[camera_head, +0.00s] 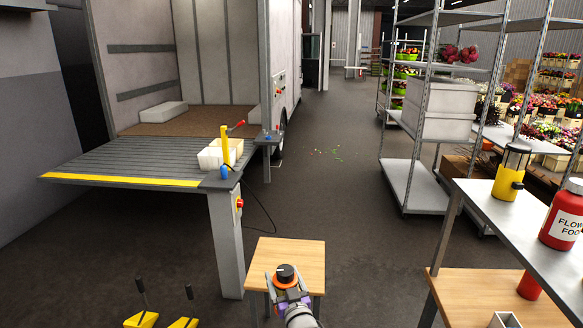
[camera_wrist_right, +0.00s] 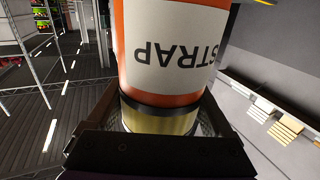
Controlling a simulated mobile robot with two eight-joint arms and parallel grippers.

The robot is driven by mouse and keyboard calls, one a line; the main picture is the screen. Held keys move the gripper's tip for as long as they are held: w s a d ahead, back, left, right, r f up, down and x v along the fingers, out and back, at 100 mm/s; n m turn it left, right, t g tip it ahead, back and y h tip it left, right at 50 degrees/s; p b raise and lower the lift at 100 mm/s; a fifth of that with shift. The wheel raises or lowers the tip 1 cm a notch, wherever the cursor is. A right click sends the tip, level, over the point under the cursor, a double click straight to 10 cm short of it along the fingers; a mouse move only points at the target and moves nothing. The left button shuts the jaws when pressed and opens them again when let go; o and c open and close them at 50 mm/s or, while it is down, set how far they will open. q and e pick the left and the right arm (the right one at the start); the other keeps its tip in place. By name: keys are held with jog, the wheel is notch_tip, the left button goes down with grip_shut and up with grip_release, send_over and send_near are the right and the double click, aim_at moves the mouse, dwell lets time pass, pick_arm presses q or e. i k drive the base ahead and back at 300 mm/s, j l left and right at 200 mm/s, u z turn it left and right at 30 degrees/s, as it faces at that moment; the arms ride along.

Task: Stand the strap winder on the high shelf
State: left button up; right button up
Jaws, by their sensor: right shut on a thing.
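The strap winder, an orange-red cylinder (camera_wrist_right: 170,85) with a white label reading STRAP upside down, fills the middle of the right wrist view. A black band and a yellowish section show below the label. My right gripper (camera_wrist_right: 160,125) is shut on it around that section. In the head view my right gripper (camera_head: 291,297) is at the bottom centre over a small wooden table; a dark round top (camera_head: 286,273) shows at it, and most of the winder is hidden. On the right, a grey upper shelf (camera_head: 487,216) stands above a wooden lower shelf (camera_head: 470,290). My left gripper is out of view.
On the upper shelf stand a yellow, black-topped canister (camera_head: 509,175) and a red FLOWER FOOD bottle (camera_head: 563,215), with bare board in front of the canister. The small table (camera_head: 262,262) stands under my arm. A wire trolley (camera_head: 405,180) and a truck tail lift (camera_head: 140,165) stand farther back.

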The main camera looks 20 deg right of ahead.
aim_at(508, 210)
jog(key=i+z, duration=0.25)
jog(key=i, duration=0.4)
jog(key=i+j+z, duration=0.1)
jog(key=i+z, duration=0.15)
jog(key=i, duration=0.35)
